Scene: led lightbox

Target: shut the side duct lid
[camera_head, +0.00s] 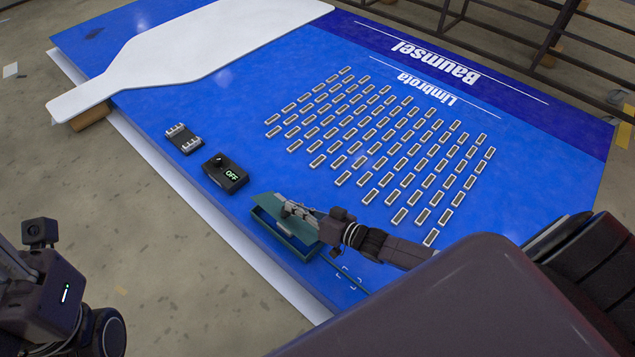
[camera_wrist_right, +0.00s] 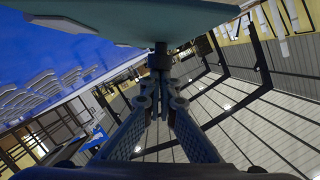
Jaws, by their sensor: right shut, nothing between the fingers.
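The side duct is a small dark green box (camera_head: 297,249) near the board's front edge. Its green lid (camera_head: 266,209) stands tilted open above the box in the head view. A broad teal surface, seemingly the lid (camera_wrist_right: 130,22), fills the top of the right wrist view. My right gripper (camera_head: 287,208) is shut and empty, with its fingertips (camera_wrist_right: 160,75) together close under or against the lid; contact is unclear. My left gripper (camera_head: 12,268) is at the lower left, off the board, with its fingertips cut off or hidden.
A black box reading OFF (camera_head: 226,174) and a small terminal block (camera_head: 184,138) lie left of the duct. A white bottle-shaped panel (camera_head: 185,50) lies at the back left. Rows of small LED pieces (camera_head: 390,150) cover the blue board's middle.

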